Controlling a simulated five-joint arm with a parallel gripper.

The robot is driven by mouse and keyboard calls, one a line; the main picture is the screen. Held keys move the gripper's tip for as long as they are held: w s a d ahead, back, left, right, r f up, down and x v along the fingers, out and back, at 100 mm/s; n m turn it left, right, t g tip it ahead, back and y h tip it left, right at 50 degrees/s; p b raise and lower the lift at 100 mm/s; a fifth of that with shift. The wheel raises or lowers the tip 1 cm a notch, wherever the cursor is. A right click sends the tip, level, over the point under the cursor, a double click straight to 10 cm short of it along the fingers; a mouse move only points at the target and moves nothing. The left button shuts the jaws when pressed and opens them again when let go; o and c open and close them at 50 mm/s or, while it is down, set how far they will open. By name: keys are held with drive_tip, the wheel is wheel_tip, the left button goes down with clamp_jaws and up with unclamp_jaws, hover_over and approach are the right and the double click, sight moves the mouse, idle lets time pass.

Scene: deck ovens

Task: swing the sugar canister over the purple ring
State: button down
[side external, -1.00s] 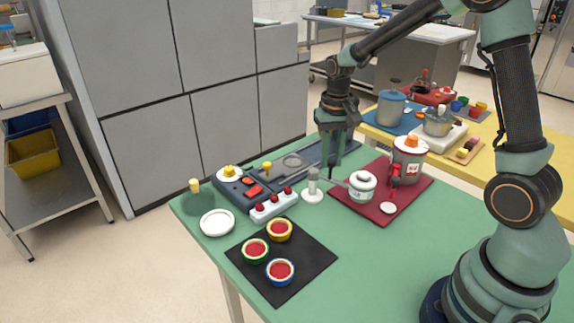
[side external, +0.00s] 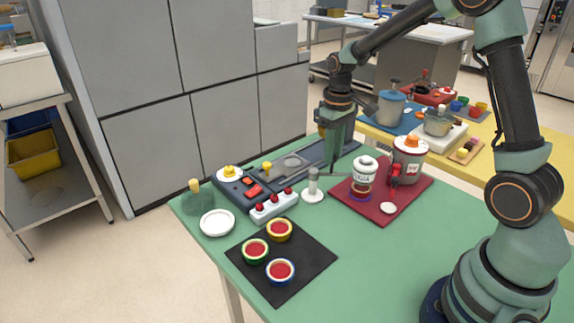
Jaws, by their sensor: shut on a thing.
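The white sugar canister (side external: 364,165) has a dark lid knob and lettering on its front. It appears upright and raised above the red mat, at the right of the table. Below it is a purple ring (side external: 360,197), with a clear part with reddish-brown bands between them; how the canister lines up with the ring in depth is hard to tell. My gripper (side external: 327,170) is left of the canister, pointing down, shut on a thin grey rod that seems to run to the canister. The fingertips are small and partly unclear.
A white post (side external: 313,186) stands close left of the gripper. A large canister with an orange knob (side external: 409,158) and a red item (side external: 396,174) stand right on the red mat (side external: 380,212). A black mat (side external: 300,255) with cups lies in front.

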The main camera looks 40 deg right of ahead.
drive_tip(key=shift+w+d+r, duration=0.1)
drive_tip(key=c, duration=0.7)
unclamp_jaws()
drive_tip(key=shift+o, duration=0.2)
wheel_tip(320, 180, up, 12)
drive_tip(key=s+a+r+t, duration=0.1)
drive_tip(key=s+a+t, duration=0.4)
drive_tip(key=s+a, duration=0.4)
drive_tip(key=s, duration=0.4)
drive_tip(key=shift+s+t, duration=0.3)
drive_tip(key=shift+s, duration=0.05)
